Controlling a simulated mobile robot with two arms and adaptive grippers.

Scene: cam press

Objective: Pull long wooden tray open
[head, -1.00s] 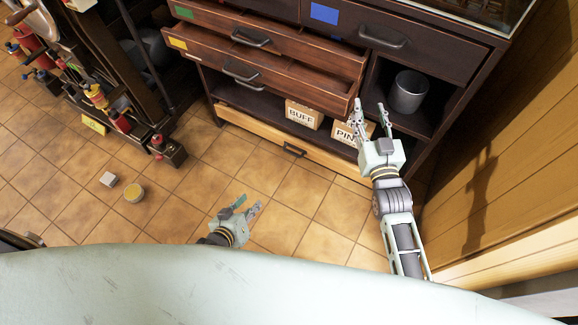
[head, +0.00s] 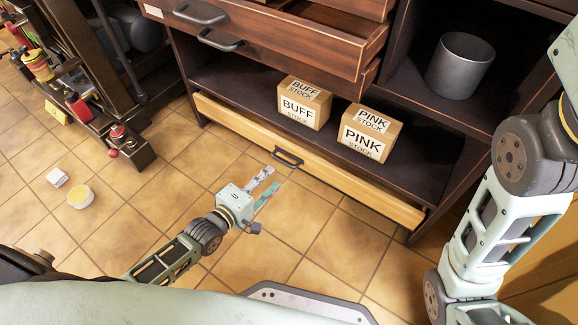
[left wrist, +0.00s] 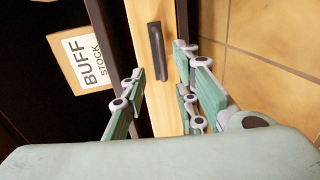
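The long wooden tray (head: 345,181) is the pale wood front low under the cabinet's bottom shelf in the head view. Its dark handle (head: 287,158) sits near the middle of that front. My left gripper (head: 267,187) is open, just short of the handle and pointing toward it. In the left wrist view the handle (left wrist: 156,50) lies ahead between the spread fingers (left wrist: 160,85), not touched. The tray front (left wrist: 143,22) runs up the picture there. My right arm shows at the right edge of the head view, but its gripper is out of the picture.
The BUFF box (head: 301,105) and PINK box (head: 369,133) stand on the shelf above the tray. A grey metal cup (head: 459,66) stands in the right compartment. Wooden drawers (head: 335,42) jut out above.

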